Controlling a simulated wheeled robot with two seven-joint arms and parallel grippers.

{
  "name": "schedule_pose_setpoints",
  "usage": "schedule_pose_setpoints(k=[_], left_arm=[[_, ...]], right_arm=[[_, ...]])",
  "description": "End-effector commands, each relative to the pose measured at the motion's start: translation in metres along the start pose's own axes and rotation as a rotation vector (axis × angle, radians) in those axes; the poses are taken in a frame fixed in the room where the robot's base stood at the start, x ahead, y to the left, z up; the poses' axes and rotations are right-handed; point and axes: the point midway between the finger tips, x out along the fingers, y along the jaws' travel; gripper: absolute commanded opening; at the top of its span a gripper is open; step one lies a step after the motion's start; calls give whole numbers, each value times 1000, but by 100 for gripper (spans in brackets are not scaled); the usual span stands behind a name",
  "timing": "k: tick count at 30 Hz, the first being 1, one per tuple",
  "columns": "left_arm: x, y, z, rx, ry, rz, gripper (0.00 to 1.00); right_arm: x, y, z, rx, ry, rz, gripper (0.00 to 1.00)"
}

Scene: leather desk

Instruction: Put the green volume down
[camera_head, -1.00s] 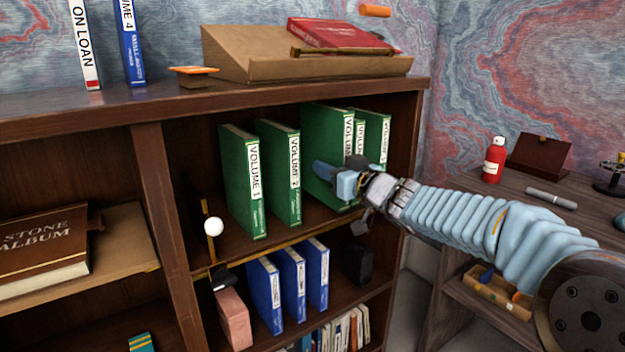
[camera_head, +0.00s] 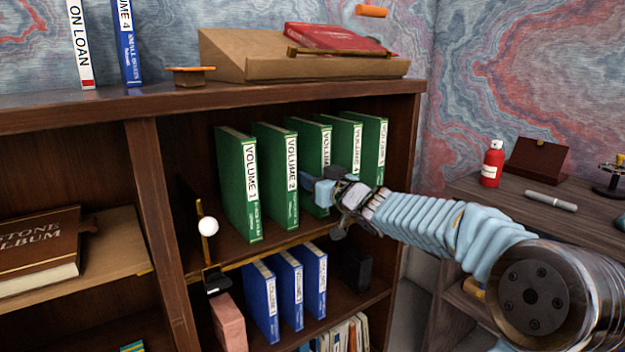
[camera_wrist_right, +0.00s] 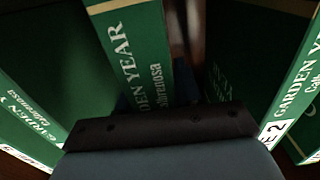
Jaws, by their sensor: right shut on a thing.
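A row of green volumes stands upright on the upper shelf: Volume 1 (camera_head: 238,185), Volume 2 (camera_head: 277,175), a third green volume (camera_head: 312,150), Volume 4 (camera_head: 347,155) and another at the right end (camera_head: 374,150). My right gripper (camera_head: 322,188) is shut on the third green volume, low on its spine, between Volume 2 and Volume 4. In the right wrist view this held volume (camera_wrist_right: 130,50) stands in front of the gripper, with "Garden Year" on its spine. My left gripper is out of view.
The wooden bookcase's upper shelf has a gold front edge (camera_head: 285,243). Blue volumes (camera_head: 288,285) stand on the shelf below. The side desk (camera_head: 540,205) is at the right.

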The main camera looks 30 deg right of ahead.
Motion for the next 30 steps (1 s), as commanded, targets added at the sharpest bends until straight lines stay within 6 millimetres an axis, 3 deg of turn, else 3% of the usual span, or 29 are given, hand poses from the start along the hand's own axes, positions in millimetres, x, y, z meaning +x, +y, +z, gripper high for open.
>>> schedule_pose_setpoints(k=[1, 2, 7, 17, 20, 30], left_arm=[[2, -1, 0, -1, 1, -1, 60], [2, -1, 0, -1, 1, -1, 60], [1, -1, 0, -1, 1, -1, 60], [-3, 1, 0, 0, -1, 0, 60], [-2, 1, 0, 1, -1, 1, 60], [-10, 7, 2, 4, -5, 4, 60]], right_arm=[[0, -1, 1, 0, 3, -1, 0], [0, 0, 3, 0, 0, 0, 36], [0, 0, 2, 0, -1, 0, 60], [0, 0, -4, 0, 0, 1, 60], [-14, 1, -3, -3, -1, 3, 60], [-90, 0, -3, -1, 0, 2, 60]])
